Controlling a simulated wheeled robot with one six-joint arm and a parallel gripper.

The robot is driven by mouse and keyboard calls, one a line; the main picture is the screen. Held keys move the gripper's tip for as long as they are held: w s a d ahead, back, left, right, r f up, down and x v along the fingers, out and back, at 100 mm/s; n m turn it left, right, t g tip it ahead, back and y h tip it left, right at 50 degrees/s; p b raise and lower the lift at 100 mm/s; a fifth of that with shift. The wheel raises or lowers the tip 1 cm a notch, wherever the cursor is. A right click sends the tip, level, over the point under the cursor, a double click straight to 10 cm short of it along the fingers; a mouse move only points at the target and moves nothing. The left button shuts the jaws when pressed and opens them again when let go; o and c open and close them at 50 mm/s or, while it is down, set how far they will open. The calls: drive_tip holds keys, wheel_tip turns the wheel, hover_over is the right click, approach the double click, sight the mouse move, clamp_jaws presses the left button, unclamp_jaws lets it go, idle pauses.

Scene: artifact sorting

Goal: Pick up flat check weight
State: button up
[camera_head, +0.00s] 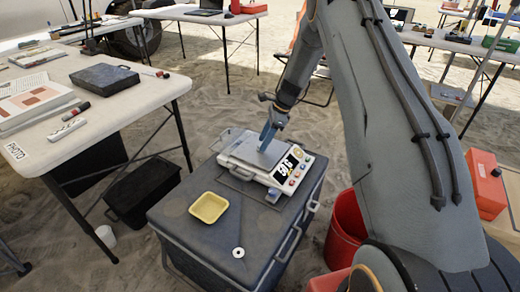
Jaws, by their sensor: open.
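A small flat, pale round disc with a dark centre (238,252) lies on the dark case top near its front edge; it may be the flat check weight. My gripper (266,145) points down over the pale plate of a digital scale (243,157), well behind the disc. Its blue-grey fingers are seen edge-on, so the gap between them hardly shows. Nothing is visibly held. I cannot tell whether the fingertips touch the plate, or whether a thin object lies hidden behind them. The scale's display (286,165) is lit with digits.
The dark case (180,222) bears the scale, the disc and a yellow tray (209,207). A red bucket (346,222) stands at its right. A white table (150,88) with papers and a black box is at the left. The case top has bare room around the disc.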

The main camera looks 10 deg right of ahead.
drive_tip(key=shift+x, duration=0.95)
clamp_jaws()
